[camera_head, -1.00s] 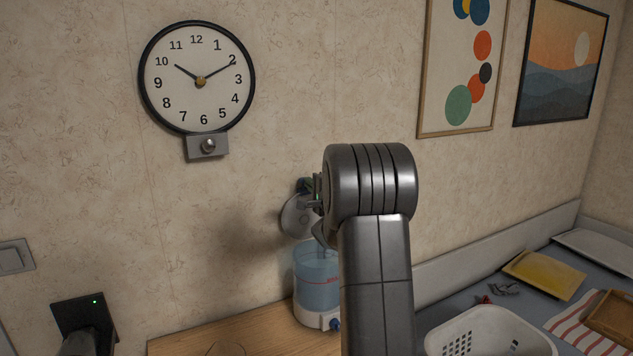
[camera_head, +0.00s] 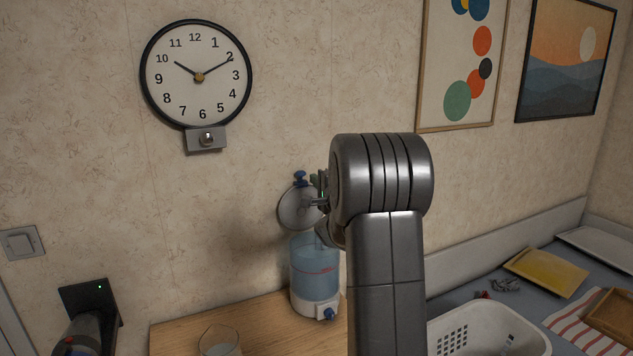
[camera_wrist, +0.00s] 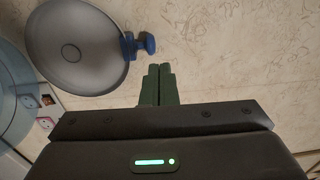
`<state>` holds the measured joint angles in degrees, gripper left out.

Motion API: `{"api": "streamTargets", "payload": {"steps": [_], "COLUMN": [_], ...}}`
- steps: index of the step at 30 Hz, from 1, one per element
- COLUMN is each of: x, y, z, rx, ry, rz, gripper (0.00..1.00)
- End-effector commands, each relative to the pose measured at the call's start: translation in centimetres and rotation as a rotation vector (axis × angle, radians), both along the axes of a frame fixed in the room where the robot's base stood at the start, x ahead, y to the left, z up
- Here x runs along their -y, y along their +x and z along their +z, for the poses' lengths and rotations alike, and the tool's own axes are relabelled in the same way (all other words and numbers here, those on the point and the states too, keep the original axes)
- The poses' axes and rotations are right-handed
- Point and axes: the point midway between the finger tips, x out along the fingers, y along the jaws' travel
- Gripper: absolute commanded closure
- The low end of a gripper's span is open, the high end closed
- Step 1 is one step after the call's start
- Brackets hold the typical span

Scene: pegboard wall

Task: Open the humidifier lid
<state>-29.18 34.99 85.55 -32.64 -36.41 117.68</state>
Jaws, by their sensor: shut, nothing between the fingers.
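The humidifier (camera_head: 313,268) stands on the wooden table, with a clear bluish tank and a white base with a blue knob. Its round grey lid (camera_head: 294,209) is raised, tilted up steeply above the tank's back in front of the wall. A blue handle (camera_head: 299,177) sits at the lid's upper edge. In the wrist view, the lid (camera_wrist: 70,55) is at upper left and its blue handle (camera_wrist: 146,44) lies just beyond my fingertips. My gripper (camera_wrist: 157,70) is shut and empty, apart from the handle. In the head view, my arm hides most of the gripper and the tank's right edge.
A glass beaker (camera_head: 220,342) stands on the wooden table (camera_head: 265,320) left of the humidifier. A white basket (camera_head: 490,335) is to the right of my arm. A wall clock (camera_head: 198,76) hangs at upper left, and a dark wall-mounted holder (camera_head: 90,297) is at lower left.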

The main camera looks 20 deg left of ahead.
Motion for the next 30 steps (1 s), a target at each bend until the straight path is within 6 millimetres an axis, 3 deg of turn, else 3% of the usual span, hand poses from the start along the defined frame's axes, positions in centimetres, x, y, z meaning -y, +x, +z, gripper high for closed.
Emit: {"api": "streamTargets", "payload": {"steps": [15, 30], "x": [6.0, 6.5], "y": [-5.3, -5.8], "z": [-0.1, 0.0], "rx": [-0.001, -0.003], "ry": [-0.001, -0.002], "rz": [-0.001, -0.001], "gripper": [1.00, 1.00]}}
